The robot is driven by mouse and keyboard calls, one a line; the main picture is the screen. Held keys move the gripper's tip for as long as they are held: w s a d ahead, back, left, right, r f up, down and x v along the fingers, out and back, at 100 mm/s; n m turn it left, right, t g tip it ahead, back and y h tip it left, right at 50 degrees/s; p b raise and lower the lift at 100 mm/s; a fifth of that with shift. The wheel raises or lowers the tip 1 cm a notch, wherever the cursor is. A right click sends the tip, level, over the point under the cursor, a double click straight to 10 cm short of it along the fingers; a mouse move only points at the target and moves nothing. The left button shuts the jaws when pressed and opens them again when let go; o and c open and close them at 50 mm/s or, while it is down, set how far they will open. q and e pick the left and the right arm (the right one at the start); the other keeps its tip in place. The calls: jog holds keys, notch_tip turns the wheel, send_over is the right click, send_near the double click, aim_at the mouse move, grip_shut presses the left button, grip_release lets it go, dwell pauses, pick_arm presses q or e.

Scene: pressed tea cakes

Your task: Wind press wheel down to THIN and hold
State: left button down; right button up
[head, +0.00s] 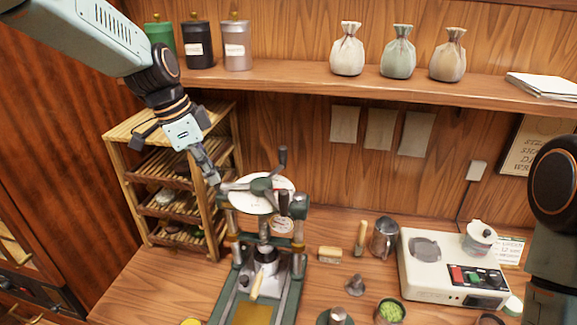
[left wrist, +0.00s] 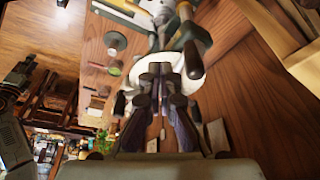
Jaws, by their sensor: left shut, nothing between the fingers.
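I cannot read a THIN mark. My left gripper (head: 214,180) is shut and empty, pointing down at the left edge of the dial; I cannot tell whether it touches. In the left wrist view its fingers (left wrist: 160,72) lie in front of the white dial (left wrist: 192,66).
A wooden rack (head: 175,180) stands close behind my left gripper. A shelf (head: 300,82) with canisters and cloth bags crosses above. A metal jug (head: 384,238), a white appliance (head: 450,270) and a bowl of green leaves (head: 390,311) stand right of the press.

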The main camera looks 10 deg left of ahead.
pick_arm(q)
jog(key=shift+r, duration=2.95)
pick_arm(e)
jog(key=shift+r, duration=0.35)
jog(key=shift+f, duration=0.1)
